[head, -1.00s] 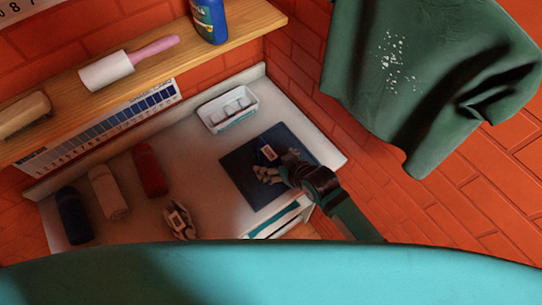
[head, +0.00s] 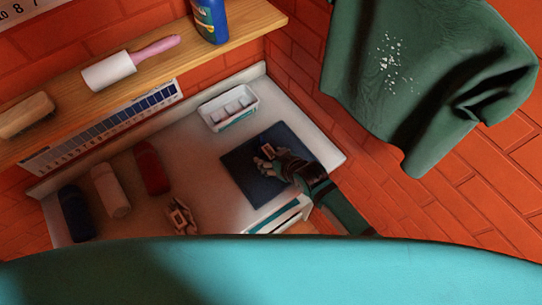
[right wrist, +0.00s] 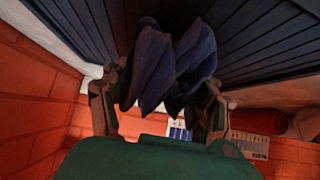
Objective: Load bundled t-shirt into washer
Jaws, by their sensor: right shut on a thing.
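My right gripper (head: 268,163) is low over the dark blue ribbed mat (head: 245,182) on the counter. In the right wrist view its fingers (right wrist: 160,105) are shut on a bundled navy t-shirt (right wrist: 152,62), whose folds hang between them. The bundle is close to the ribbed mat; I cannot tell whether they touch. In the head view my gripper and arm mostly hide the bundle. What looks like my left gripper (head: 180,216) is low over the counter's front, its arm hidden and its jaws unclear. I cannot identify the washer in these views.
Navy (head: 76,212), beige (head: 111,190) and red (head: 151,167) rolls lie on the white counter (head: 205,165). A white bin (head: 228,107) stands behind the mat. A wooden shelf (head: 130,85) runs above. A green shirt (head: 425,85) hangs at the right.

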